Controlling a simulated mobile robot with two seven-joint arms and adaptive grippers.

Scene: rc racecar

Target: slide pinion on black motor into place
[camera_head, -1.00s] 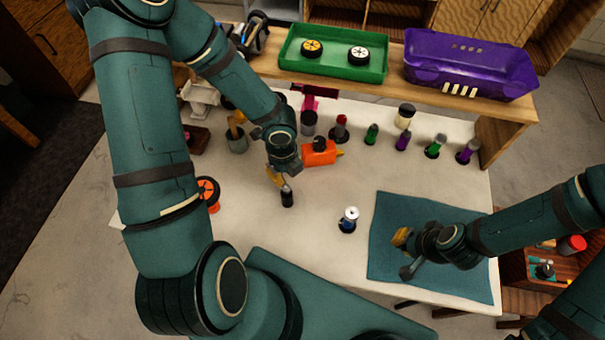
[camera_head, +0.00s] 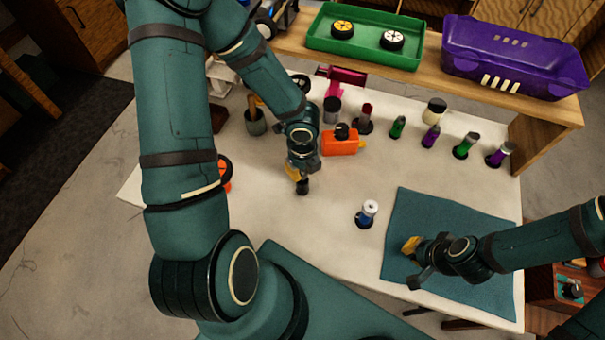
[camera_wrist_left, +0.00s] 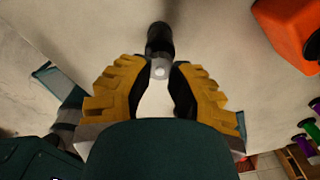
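The black motor (camera_head: 302,188) stands upright on the white table; the left wrist view shows its dark body (camera_wrist_left: 160,42) with a pale pinion (camera_wrist_left: 160,70) at its near end. My left gripper (camera_head: 299,178) is right above it. In the left wrist view the two yellow fingertips (camera_wrist_left: 164,66) flank the pinion closely, partly closed; whether both touch it I cannot tell. How far the pinion sits on the motor is unclear. My right gripper (camera_head: 410,246) hovers over the blue-grey mat (camera_head: 425,212), away from the motor; its finger opening is unclear.
An orange part (camera_head: 340,143) lies close right of my left gripper, and a blue motor (camera_head: 367,213) stands further right. Several green and purple motors line the back right. A green tray (camera_head: 360,49) and purple car body (camera_head: 515,55) sit on a raised shelf. Front middle is clear.

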